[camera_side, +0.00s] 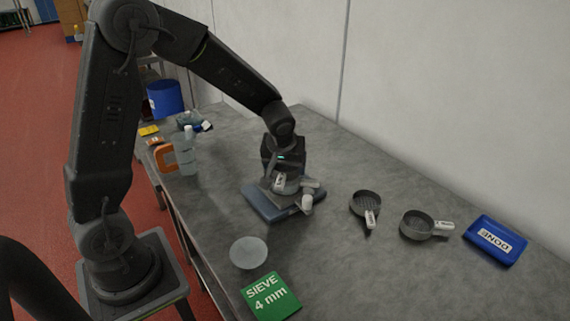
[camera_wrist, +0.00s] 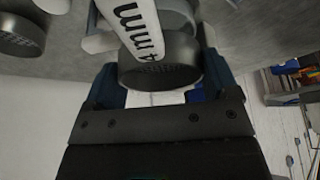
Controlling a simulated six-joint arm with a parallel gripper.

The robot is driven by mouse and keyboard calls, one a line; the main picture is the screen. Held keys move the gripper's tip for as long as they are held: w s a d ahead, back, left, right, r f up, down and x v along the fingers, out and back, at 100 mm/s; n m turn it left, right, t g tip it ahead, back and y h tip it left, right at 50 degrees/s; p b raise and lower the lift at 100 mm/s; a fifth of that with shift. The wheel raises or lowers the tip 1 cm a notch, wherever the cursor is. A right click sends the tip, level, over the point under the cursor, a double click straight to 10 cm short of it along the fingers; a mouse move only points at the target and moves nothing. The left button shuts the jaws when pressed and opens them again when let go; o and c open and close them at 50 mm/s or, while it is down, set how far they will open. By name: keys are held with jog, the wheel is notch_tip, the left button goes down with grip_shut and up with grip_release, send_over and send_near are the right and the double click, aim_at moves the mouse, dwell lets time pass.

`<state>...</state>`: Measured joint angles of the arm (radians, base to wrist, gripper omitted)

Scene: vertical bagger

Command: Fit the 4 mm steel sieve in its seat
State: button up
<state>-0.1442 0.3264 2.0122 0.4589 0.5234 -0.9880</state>
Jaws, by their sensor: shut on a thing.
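My gripper (camera_side: 282,172) is low over a blue-grey base (camera_side: 262,207) on the table. In the wrist view, a round steel sieve (camera_wrist: 160,77) with a perforated face is between the fingers, and the gripper is shut on it. Its pale handle (camera_wrist: 143,25) reads "4 mm". In the side view, a white labelled handle (camera_side: 279,183) shows just below my gripper. The gripper and held sieve hide much of the base's top, so I cannot tell whether the sieve touches a seat. A green card (camera_side: 270,297) reads "SIEVE 4 mm".
Two other sieves (camera_side: 364,201) (camera_side: 416,225) lie to the right, handles outward. A blue "DONE" tray (camera_side: 496,240) is farther right. A pale round disc (camera_side: 249,252) lies in front. A clear bottle (camera_side: 186,157) and an orange item (camera_side: 164,157) stand left. The wall runs behind.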

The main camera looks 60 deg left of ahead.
dwell(0.4)
jog(key=shift+f, duration=0.3)
jog(key=shift+f, duration=0.7)
dwell(0.9)
jog(key=o, duration=1.1)
jog(key=shift+r, duration=0.1)
jog(key=shift+v, duration=3.4)
jog(key=shift+d+r, duration=0.1)
jog(key=shift+r, duration=0.05)
